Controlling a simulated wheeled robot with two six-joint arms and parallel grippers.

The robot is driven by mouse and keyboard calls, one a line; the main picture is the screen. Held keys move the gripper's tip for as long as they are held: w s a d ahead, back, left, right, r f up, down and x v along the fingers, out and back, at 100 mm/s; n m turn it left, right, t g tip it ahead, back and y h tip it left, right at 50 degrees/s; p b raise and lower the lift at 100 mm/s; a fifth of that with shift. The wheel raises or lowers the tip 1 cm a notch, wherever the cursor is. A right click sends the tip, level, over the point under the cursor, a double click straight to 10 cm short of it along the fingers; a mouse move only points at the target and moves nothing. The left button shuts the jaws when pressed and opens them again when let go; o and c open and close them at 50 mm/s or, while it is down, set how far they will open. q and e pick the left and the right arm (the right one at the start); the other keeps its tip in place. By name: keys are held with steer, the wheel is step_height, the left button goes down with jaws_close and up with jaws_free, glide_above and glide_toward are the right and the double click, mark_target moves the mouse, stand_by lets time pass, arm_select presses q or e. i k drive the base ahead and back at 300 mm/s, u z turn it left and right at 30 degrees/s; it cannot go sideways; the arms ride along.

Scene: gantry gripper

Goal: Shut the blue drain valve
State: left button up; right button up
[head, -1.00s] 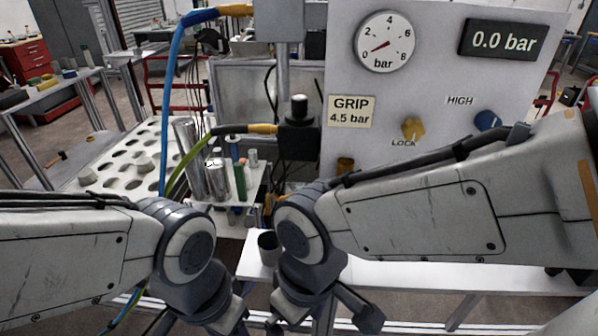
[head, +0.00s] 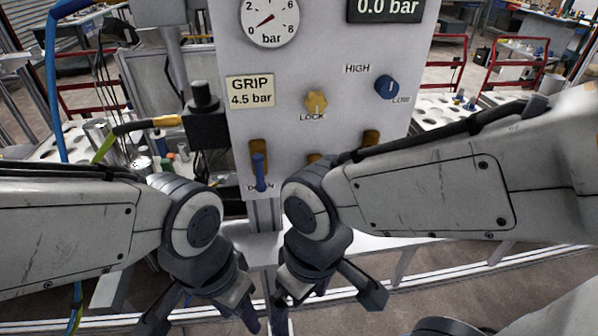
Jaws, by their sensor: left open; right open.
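The blue drain valve (head: 259,172) is a small lever on the lower left of the white panel, on a brass fitting. Its handle hangs about straight down over a partly covered label. My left gripper (head: 203,316) is open and empty, below and left of the valve and apart from it. My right gripper (head: 326,304) is open and empty, below and right of the valve. Neither gripper touches the panel.
The panel (head: 225,130) also carries a pressure gauge (head: 271,18), a yellow LOCK knob (head: 316,102) and a blue HIGH/LOW knob (head: 387,87). A black regulator (head: 205,125) with hoses stands to its left. My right forearm covers other brass fittings. A white ledge (head: 385,243) runs below.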

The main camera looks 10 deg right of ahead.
mark_target(257, 159)
steer(key=z, duration=3.45)
steer(key=k, duration=2.05)
steer(key=u, duration=1.6)
